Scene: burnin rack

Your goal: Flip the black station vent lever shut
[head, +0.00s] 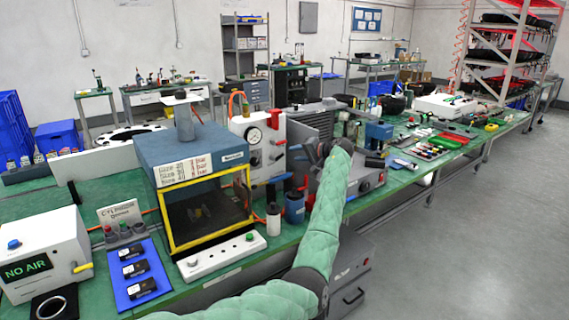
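My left arm, in a green quilted sleeve, reaches up from the bottom. Its dark wrist is in front of the grey finned unit (312,130). My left gripper (289,184) points left beside the white gauge panel (253,153). Its dark fingers are small, and I cannot tell whether they are open or shut. A red handle (280,143) sticks out from the panel just above. I cannot pick out a black vent lever with certainty; dark parts near the gripper blend together. My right gripper is not in view.
A blue-topped chamber with a yellow-framed window (203,148) stands left of the gripper. A white NO AIR box (45,240) with a yellow lever is far left. The floor at right is clear.

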